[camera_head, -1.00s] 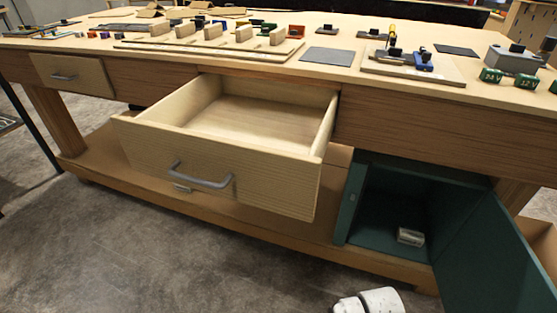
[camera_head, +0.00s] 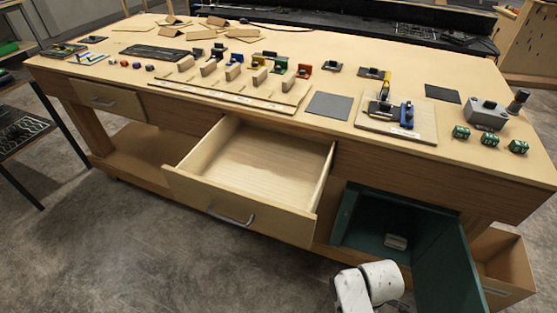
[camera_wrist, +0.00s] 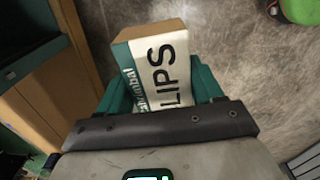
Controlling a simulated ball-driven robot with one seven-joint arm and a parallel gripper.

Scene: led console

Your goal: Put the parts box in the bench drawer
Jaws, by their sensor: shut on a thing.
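The parts box (camera_wrist: 160,65) is a cardboard box with a white and teal label reading "LIPS", partly cut off. It is between the teal fingers of my gripper (camera_wrist: 162,88) in the wrist view, over grey floor. My gripper is shut on it. The box and gripper do not show in the head view, where only a white part of my arm is at the bottom. The bench drawer (camera_head: 238,208) is pulled open below the middle of the bench top. Its inside looks empty.
The workbench top (camera_head: 330,75) holds blocks and fixtures. Below right, a green cabinet (camera_head: 340,232) stands open with a small pale item (camera_head: 396,242) inside; its door (camera_head: 447,275) swings outward. A cardboard box (camera_head: 510,268) stands at far right. Floor before the drawer is clear.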

